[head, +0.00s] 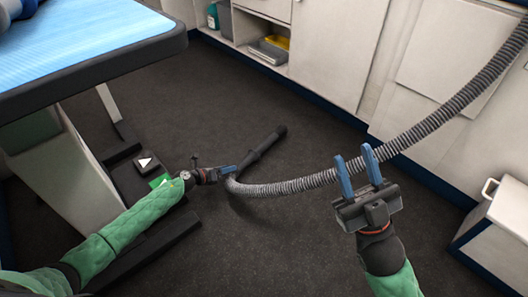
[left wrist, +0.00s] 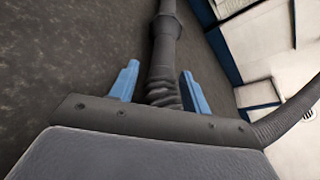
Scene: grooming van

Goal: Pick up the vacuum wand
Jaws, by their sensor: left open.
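The vacuum wand (head: 262,148) is a dark tube on the grey floor, joined at its near end to a ribbed grey hose (head: 285,187). My left gripper (head: 228,172) is at this near end. In the left wrist view the open blue fingers (left wrist: 160,88) stand on either side of the ribbed joint, with the wand (left wrist: 165,42) running away beyond them. A gap shows beside the joint. My right gripper (head: 358,172) is open, its two blue fingers apart, in front of the hose in the picture. I cannot tell whether it touches the hose.
The hose rises to the upper right. A blue-topped table (head: 90,45) stands at the left, with a black foot pedal (head: 147,163) below it. White cabinets (head: 325,45) line the back. A white box with a handle (head: 500,225) is at the right. The floor around the wand is clear.

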